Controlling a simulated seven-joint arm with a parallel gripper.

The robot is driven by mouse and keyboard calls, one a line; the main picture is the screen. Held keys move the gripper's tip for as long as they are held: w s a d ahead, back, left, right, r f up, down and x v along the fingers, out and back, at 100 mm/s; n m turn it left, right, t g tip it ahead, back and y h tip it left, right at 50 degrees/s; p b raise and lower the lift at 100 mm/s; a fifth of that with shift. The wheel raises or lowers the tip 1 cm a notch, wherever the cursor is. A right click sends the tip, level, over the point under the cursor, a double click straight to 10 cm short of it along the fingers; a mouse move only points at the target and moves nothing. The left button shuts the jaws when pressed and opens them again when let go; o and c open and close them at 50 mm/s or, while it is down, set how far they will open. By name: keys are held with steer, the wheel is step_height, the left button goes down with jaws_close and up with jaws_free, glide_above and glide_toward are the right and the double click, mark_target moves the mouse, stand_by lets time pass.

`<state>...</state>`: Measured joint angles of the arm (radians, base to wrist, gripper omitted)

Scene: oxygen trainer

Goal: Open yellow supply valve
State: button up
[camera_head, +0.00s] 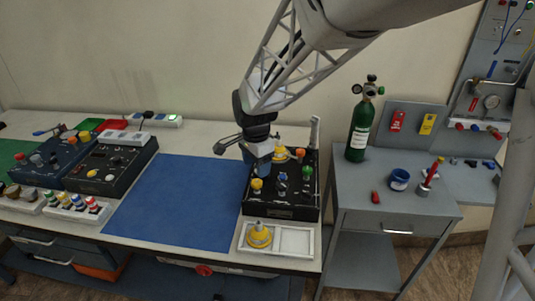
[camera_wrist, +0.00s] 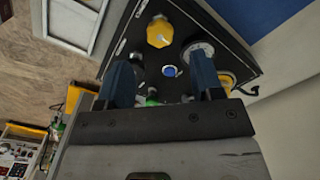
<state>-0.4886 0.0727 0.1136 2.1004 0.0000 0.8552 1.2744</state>
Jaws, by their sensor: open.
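The black trainer panel (camera_head: 283,211) stands at the right end of the bench. It bears a yellow knob (camera_head: 257,184) at front left and a yellow round part (camera_head: 280,156) farther back, partly hidden by my gripper (camera_head: 259,166). I cannot tell which is the supply valve. In the wrist view, my gripper (camera_wrist: 160,65) is open over the panel, with nothing held between its blue fingers. One yellow knob (camera_wrist: 160,32) shows beyond the fingertips. Another yellow part (camera_wrist: 228,80) is partly hidden by the right finger.
The panel also has a green knob (camera_head: 307,171) and an orange knob (camera_head: 300,153) close by. A white tray (camera_head: 311,242) with a yellow part stands in front. A blue mat (camera_head: 172,200) left of the panel is clear. A green cylinder (camera_head: 359,131) stands right.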

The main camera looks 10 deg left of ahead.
mark_target(257, 182)
steer(key=shift+f, duration=3)
steer(key=c, duration=0.9)
